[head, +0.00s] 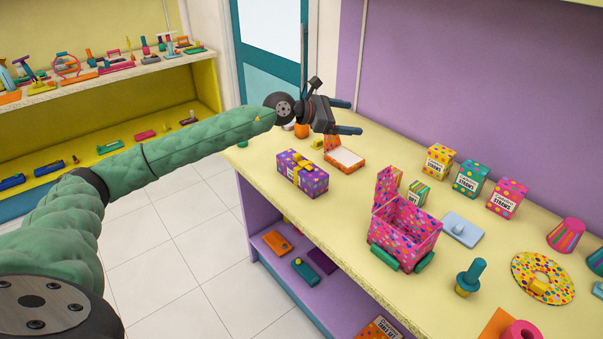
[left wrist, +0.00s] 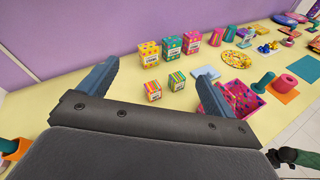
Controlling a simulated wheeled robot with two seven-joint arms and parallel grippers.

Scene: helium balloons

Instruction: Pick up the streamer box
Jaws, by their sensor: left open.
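No box has a readable streamer label, so I cannot tell for sure which is the streamer box. Two small striped boxes stand on the counter; one (head: 419,193) shows beside the pink dotted cart, the other is partly behind the cart's raised lid. Both show in the left wrist view, one (left wrist: 177,81) right of the other (left wrist: 153,91), between and beyond my fingers. My left gripper (head: 354,117) is open and empty above the counter's far end, left of these boxes. It also shows in the left wrist view (left wrist: 160,66). My right gripper is not clearly seen.
A purple gift box (head: 302,174) and an orange tray (head: 345,161) lie near the far end. Three dotted straw boxes (head: 470,179) stand along the wall. The pink cart (head: 404,232) stands near the front edge. The tiled floor (head: 200,240) is clear.

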